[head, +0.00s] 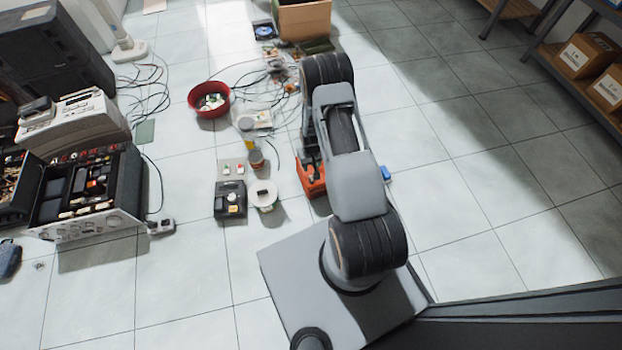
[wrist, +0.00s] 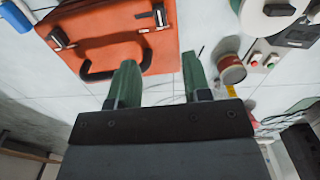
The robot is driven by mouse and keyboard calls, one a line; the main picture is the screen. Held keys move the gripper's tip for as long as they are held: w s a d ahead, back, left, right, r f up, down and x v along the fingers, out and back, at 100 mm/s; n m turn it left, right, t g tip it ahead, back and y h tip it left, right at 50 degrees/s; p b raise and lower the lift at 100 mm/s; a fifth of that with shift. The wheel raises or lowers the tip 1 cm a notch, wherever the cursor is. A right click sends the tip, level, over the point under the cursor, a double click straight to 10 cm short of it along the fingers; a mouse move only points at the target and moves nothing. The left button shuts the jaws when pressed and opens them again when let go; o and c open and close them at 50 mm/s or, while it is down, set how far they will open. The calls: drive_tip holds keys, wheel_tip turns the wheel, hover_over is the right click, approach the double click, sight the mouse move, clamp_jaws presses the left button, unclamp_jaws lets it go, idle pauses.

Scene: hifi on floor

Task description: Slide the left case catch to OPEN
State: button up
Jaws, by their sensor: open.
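The orange case (head: 313,183) lies on the floor, partly behind my arm in the head view. In the wrist view the orange case (wrist: 110,35) shows its black handle (wrist: 100,76) on the near edge. One metal catch (wrist: 60,38) is left of the handle and another catch (wrist: 160,17) is right of it. Their lettering is too small to read. My gripper (wrist: 158,60) is open and empty, its green fingers apart. The left finger overlaps the handle in the picture; I cannot tell whether it touches. The right finger points past the case's right side.
A blue item (head: 385,172) lies right of the case. Cables and a red bowl (head: 209,99) lie beyond. The tiles at right are clear.

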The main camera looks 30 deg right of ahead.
sight(311, 179)
wheel_tip(311, 179, down, 11)
drive_tip(key=b, duration=0.4)
drive_tip(key=shift+f, duration=0.2)
drive_tip(key=shift+c, duration=0.3)
clamp_jaws()
